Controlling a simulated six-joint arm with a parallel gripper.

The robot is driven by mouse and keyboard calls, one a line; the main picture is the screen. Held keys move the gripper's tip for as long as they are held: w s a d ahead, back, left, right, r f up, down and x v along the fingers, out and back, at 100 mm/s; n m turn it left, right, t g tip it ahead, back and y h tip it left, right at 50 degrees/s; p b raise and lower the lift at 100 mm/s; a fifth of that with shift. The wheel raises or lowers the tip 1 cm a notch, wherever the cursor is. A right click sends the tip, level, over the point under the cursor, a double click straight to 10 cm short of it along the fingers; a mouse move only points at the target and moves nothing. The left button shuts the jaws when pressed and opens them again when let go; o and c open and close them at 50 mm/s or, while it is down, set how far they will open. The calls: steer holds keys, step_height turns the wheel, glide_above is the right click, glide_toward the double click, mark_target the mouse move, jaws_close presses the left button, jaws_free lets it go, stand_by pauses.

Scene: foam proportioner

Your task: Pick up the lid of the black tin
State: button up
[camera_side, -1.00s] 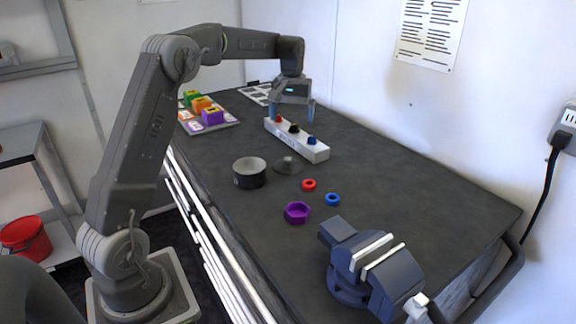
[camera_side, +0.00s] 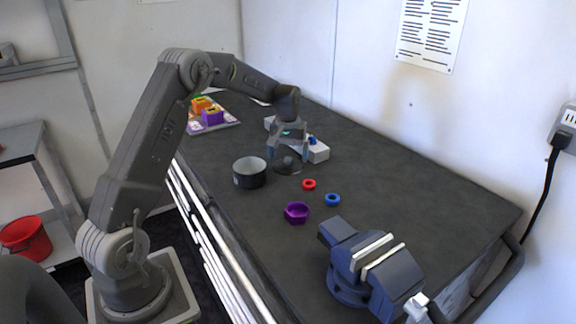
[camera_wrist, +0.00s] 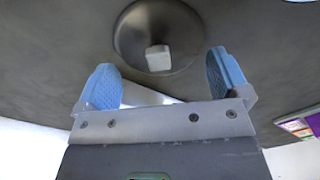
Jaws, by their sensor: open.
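The lid (camera_side: 287,166) of the black tin is a dark, shallow cone lying on the bench, partly covered by my fingers in the side view. In the wrist view the lid (camera_wrist: 134,38) shows as a dark disc with a pale square knob (camera_wrist: 158,58) at its middle. The open black tin (camera_side: 250,180) stands just left of the lid. My gripper (camera_side: 289,157) is low over the lid, open and empty. In the wrist view its two blue fingers (camera_wrist: 163,83) are spread wide, with the knob a little beyond their tips and between them.
A white block (camera_side: 316,152) with coloured knobs stands right behind my gripper. A red ring (camera_side: 309,185), a blue ring (camera_side: 332,200) and a purple hexagonal piece (camera_side: 296,213) lie in front. A blue vise (camera_side: 365,265) is at the near right. The right side of the bench is clear.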

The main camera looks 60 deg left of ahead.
steer(key=shift+f, duration=0.95)
